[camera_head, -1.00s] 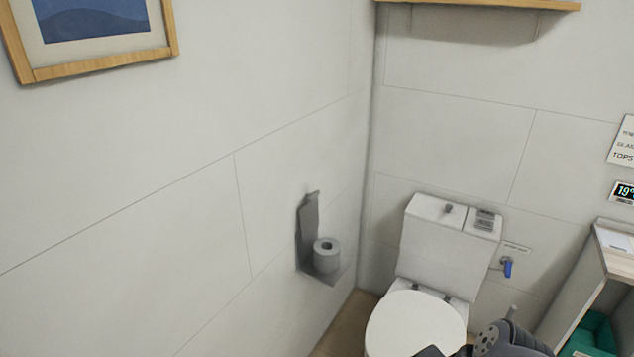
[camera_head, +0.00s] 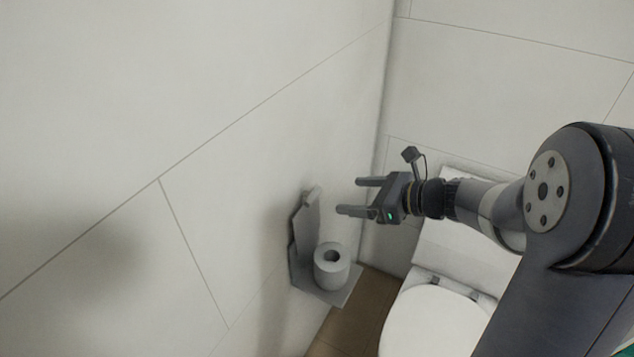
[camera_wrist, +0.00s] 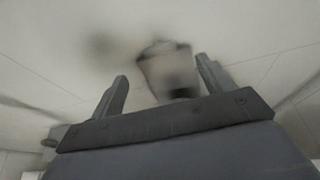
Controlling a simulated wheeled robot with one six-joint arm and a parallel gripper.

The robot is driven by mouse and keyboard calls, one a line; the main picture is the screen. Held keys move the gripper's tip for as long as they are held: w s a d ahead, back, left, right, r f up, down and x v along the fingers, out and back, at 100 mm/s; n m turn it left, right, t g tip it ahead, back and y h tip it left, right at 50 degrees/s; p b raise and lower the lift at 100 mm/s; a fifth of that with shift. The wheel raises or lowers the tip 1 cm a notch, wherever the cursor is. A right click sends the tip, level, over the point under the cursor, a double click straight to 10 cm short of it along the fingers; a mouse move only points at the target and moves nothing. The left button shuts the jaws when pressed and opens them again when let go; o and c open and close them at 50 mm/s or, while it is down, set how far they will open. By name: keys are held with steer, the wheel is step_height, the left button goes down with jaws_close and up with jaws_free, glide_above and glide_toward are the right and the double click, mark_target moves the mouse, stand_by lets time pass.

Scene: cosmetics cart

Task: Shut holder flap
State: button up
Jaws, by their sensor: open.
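The grey holder (camera_head: 325,293) is fixed to the left wall, with a roll of paper (camera_head: 331,266) standing on its lower plate. Its flap (camera_head: 307,228) is raised, upright near the wall behind the roll. My gripper (camera_head: 348,197) is open and empty, to the right of the raised flap and above the roll, apart from both. In the wrist view a blurred grey shape, seemingly the holder (camera_wrist: 168,70), shows between the open fingers; its details are too blurred to tell.
The white toilet (camera_head: 432,325) stands to the right, partly hidden behind my arm. The wall corner is just behind my gripper. The left wall (camera_head: 120,130) around the holder is bare, and brown floor (camera_head: 350,325) shows below.

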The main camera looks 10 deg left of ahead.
mark_target(316, 195)
steer(key=p+x, duration=0.1)
steer(key=x, duration=0.9)
steer(key=shift+s+a, duration=0.1)
steer(key=shift+c, duration=0.3)
steer(key=c, duration=1.3)
steer(key=shift+f, duration=0.1)
steer(key=shift+c, duration=0.2)
steer(key=shift+f+b, duration=0.1)
steer(key=shift+b, duration=0.35)
